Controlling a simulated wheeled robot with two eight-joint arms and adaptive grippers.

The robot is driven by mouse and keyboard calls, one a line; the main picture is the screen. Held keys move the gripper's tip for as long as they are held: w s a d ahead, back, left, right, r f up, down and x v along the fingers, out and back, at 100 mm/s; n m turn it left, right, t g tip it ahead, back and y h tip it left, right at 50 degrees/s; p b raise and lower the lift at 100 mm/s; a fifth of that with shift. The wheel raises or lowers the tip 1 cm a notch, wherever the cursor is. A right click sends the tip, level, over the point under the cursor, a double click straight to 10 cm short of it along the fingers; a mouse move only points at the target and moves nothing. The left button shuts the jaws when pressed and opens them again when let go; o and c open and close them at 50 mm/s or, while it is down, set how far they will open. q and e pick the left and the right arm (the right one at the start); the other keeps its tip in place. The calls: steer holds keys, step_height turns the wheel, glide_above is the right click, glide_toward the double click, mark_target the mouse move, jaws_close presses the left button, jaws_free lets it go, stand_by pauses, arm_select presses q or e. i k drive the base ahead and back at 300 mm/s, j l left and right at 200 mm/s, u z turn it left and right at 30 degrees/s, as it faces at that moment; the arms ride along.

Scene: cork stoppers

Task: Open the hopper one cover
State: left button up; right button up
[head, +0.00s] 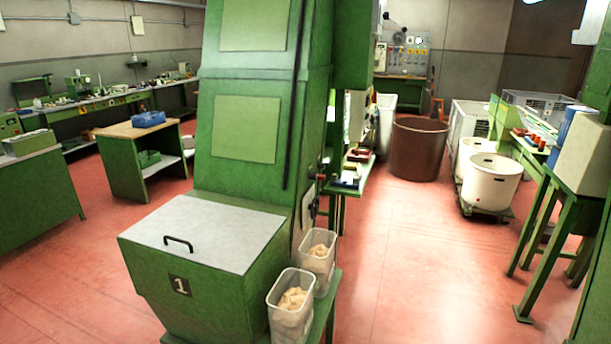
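The hopper one (190,290) is a green metal box with a black "1" label on its front, at the foot of a tall green machine. Its cover (205,229) is a flat light grey lid that lies shut over the top. A black bar handle (179,243) sits near the front left part of the cover. Neither of my grippers shows in the head view. The inside of the hopper is hidden by the cover.
Two clear bins of corks (290,315) (318,255) stand on a green ledge right of the hopper. The tall green machine (250,90) rises behind the cover. Red floor (400,270) is clear to the right; a green workbench (140,140) stands back left.

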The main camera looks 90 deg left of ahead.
mark_target(230, 239)
steer(key=i+j+u, duration=0.1)
steer(key=u, duration=0.35)
steer(key=i+j+u, duration=0.1)
steer(key=u, duration=0.3)
steer(key=i+j+u, duration=0.1)
steer(key=u, duration=0.35)
steer(key=i+u, duration=0.1)
steer(key=u, duration=0.35)
steer(key=i+u, duration=0.1)
steer(key=u, duration=0.35)
steer(key=i+u, duration=0.1)
steer(key=u, duration=0.3)
steer(key=i+l+u, duration=0.55)
steer(key=l, duration=0.3)
steer(key=i+l+u, duration=0.35)
steer(key=l, duration=0.35)
steer(key=i+l+u, duration=0.2)
steer(key=l, duration=0.15)
steer(key=i+l+u, duration=0.2)
steer(key=l, duration=0.2)
steer(key=i+l, duration=0.1)
steer(key=l, duration=0.75)
steer(key=i+l, duration=0.15)
steer(key=l, duration=0.3)
steer(key=u, duration=1.85)
